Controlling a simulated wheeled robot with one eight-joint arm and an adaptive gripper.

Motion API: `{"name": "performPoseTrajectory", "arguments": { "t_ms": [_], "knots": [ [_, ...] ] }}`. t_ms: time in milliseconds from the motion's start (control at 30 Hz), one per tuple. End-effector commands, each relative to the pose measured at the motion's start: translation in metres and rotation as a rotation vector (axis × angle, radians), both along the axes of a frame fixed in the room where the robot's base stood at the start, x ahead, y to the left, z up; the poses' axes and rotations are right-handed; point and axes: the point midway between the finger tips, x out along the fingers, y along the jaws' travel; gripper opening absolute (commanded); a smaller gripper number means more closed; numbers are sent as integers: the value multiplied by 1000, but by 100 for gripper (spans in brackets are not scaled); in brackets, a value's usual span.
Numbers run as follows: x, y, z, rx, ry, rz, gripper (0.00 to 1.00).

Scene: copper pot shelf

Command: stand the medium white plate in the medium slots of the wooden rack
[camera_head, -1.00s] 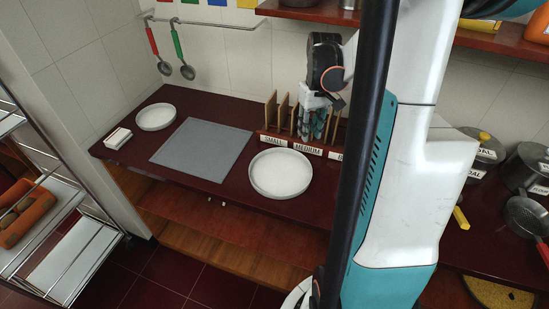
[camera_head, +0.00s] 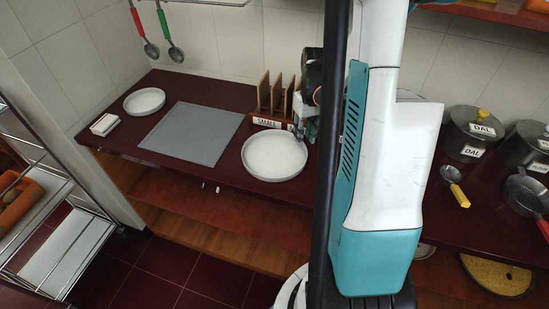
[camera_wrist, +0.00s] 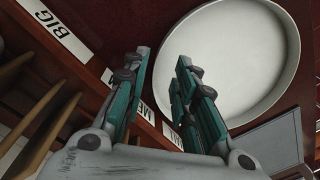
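Two round white plates lie flat on the dark red counter in the head view. The larger white plate (camera_head: 274,158) is in front of the rack; the smaller one (camera_head: 144,101) is at the far left. The wooden rack (camera_head: 275,93) has upright slats and a SMALL label; my arm hides its right part. My gripper (camera_head: 299,131) is at the larger plate's right rim. In the wrist view my gripper's fingers (camera_wrist: 163,57) are apart, with the near rim of the larger plate (camera_wrist: 235,52) appearing between and beyond the tips. Contact cannot be told.
A grey board (camera_head: 193,132) lies between the plates. A small white box (camera_head: 104,124) is at the counter's left end. Lidded pots (camera_head: 472,132) and a yellow-handled ladle (camera_head: 455,185) are at the right. In the wrist view the BIG label (camera_wrist: 60,27) and rack slats (camera_wrist: 40,115) are at left.

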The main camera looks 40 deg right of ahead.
Motion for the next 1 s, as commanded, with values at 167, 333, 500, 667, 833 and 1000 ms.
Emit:
{"name": "performPoseTrajectory", "arguments": {
  "t_ms": [167, 333, 500, 667, 833, 1000],
  "knots": [
    [0, -2, -30, 0, 0, 0, 26],
    [0, -1, -33, 0, 0, 0, 26],
    [0, -1, -33, 0, 0, 0, 14],
    [0, -1, -33, 0, 0, 0, 0],
    [0, -1, -33, 0, 0, 0, 0],
    [0, -1, -32, 0, 0, 0, 0]
  ]
}}
